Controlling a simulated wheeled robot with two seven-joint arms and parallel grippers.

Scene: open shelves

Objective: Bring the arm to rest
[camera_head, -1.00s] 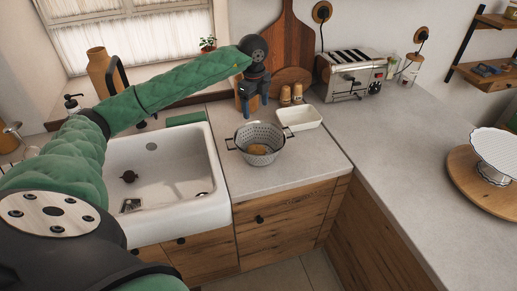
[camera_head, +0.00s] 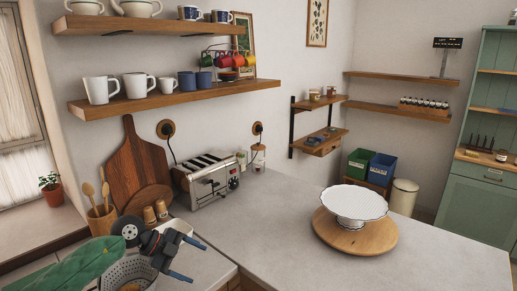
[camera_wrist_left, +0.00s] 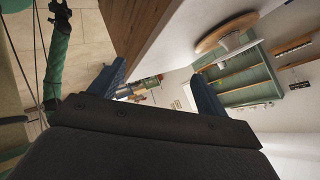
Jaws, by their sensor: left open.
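My left arm, in a green padded sleeve, comes in at the lower left of the head view. Its gripper (camera_head: 198,263) is open with nothing between the dark blue fingers, beside and partly over the grey colander (camera_head: 128,272). In the left wrist view the same two fingers (camera_wrist_left: 158,85) stand wide apart and empty. The gripper hangs above the counter, its fingers pointing right. My right gripper cannot be made out in either view.
A toaster (camera_head: 208,180), a utensil pot (camera_head: 101,222) and a cutting board (camera_head: 137,160) stand behind the gripper. A white cake stand (camera_head: 353,204) rests on a round wooden board (camera_head: 354,240). Shelves with mugs (camera_head: 175,98) hang above. The counter between toaster and cake stand is clear.

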